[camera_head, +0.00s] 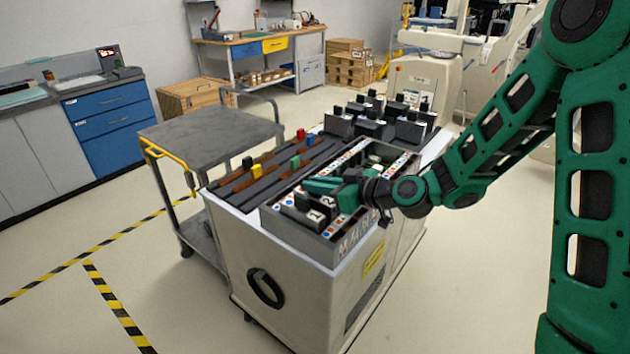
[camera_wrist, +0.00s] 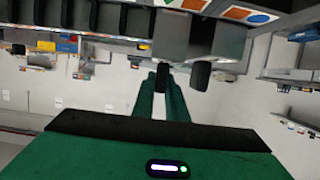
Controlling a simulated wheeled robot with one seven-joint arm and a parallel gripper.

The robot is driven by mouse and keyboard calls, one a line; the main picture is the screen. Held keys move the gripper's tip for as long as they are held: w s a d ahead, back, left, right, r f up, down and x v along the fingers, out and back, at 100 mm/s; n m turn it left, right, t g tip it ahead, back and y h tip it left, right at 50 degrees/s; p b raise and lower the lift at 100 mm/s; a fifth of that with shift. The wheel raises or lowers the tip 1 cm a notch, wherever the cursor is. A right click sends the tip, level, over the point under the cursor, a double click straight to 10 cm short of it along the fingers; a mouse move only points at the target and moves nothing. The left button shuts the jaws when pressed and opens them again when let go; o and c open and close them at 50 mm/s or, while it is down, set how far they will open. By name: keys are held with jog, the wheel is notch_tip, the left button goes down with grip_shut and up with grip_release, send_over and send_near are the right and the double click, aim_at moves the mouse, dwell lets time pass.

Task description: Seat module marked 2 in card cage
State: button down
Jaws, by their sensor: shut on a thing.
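The card cage (camera_head: 340,247) is a grey open box on the near white cart, with coloured symbols along its rims. My green gripper (camera_head: 318,186) reaches over it from the right. A grey module marked 2 (camera_head: 328,202) is directly below my fingers, beside a module marked 1 (camera_head: 314,216) at the cage's near end. In the wrist view, my gripper (camera_wrist: 162,82) is closed around the black handle of a grey module, which I take as module 2 (camera_wrist: 162,36); the other module (camera_wrist: 215,40) stands beside it. My fingers partly hide the handle, and seating depth cannot be told.
Several grey modules with black handles (camera_head: 369,128) stand on the cart's far part. Dark rails with a yellow block (camera_head: 257,171) and a green block (camera_head: 295,162) lie left of the cage. A grey trolley (camera_head: 208,132) stands close left. Floor is free in front.

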jog(key=shift+f, duration=0.3)
dwell(0.5)
jog(key=c, duration=1.7)
grip_release()
jog(key=shift+d, duration=0.1)
jog(key=v, duration=1)
jog(key=shift+s+d+r, duration=0.1)
jog(key=shift+s+d, duration=0.05)
jog(key=shift+d, duration=0.05)
